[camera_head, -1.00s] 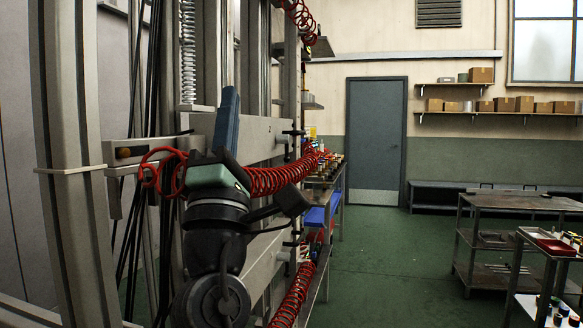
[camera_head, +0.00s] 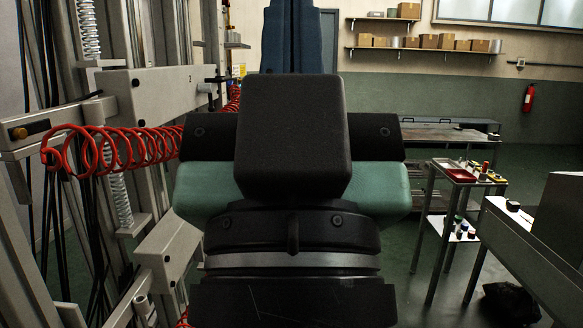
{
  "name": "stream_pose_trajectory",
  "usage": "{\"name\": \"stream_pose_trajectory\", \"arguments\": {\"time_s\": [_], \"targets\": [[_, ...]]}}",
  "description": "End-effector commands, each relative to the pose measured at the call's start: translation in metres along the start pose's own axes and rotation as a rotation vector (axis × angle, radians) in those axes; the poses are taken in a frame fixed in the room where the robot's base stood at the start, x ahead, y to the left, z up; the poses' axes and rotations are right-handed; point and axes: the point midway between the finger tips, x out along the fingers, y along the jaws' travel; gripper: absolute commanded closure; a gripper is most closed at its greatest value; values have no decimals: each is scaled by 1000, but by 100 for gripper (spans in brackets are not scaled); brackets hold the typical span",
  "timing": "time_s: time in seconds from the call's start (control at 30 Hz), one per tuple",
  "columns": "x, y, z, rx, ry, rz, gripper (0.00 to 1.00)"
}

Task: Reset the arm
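My arm stands large in the middle of the head view, seen from behind, with black and green wrist parts. I cannot see a gap between the fingers or anything held.
A grey machine frame with a red coiled hose (camera_head: 112,150) stands close on the left. A small trolley (camera_head: 462,173) with a red tray (camera_head: 458,174) is at right. A grey bench (camera_head: 500,222) stands near right. Shelves with boxes (camera_head: 425,43) hang at the back.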

Motion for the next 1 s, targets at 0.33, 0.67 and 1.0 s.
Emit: {"name": "stream_pose_trajectory", "arguments": {"time_s": [0.33, 0.67, 1.0], "targets": [[84, -1, -80, -2, 1, 0, 100], [112, -1, -106, -3, 1, -1, 100], [111, -1, -105, -3, 1, -1, 100]]}}
